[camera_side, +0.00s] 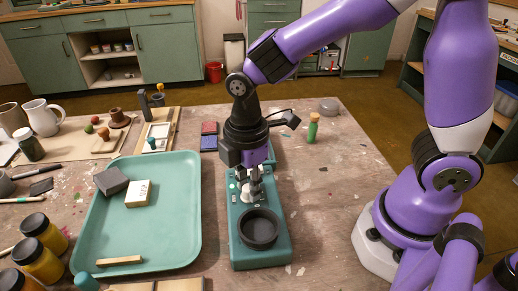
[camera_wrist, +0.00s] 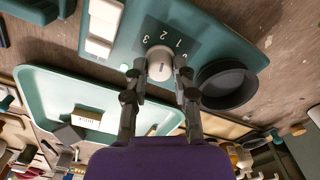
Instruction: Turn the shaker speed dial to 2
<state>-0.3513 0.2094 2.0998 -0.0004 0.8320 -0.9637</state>
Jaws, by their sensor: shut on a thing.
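The teal shaker (camera_side: 260,257) stands on the table right of the tray. Its pale round speed dial (camera_wrist: 160,64) shows in the wrist view, with the printed numbers 1, 2 and 3 around it on a dark scale. My gripper (camera_wrist: 160,76) points down at the shaker, with a finger on each side of the dial, shut on it. In the side view my gripper (camera_side: 252,192) is over the shaker's middle and mostly hides the dial. I cannot tell which number the dial points to. A black round cup (camera_side: 259,227) sits at the shaker's near end, close to the fingers.
White blocks (camera_wrist: 102,22) sit on the shaker beside the dial. A teal tray (camera_side: 185,238) with a grey block and a pale block lies to the left. A green bottle (camera_side: 312,131) stands at the right. Table space right of the shaker is clear.

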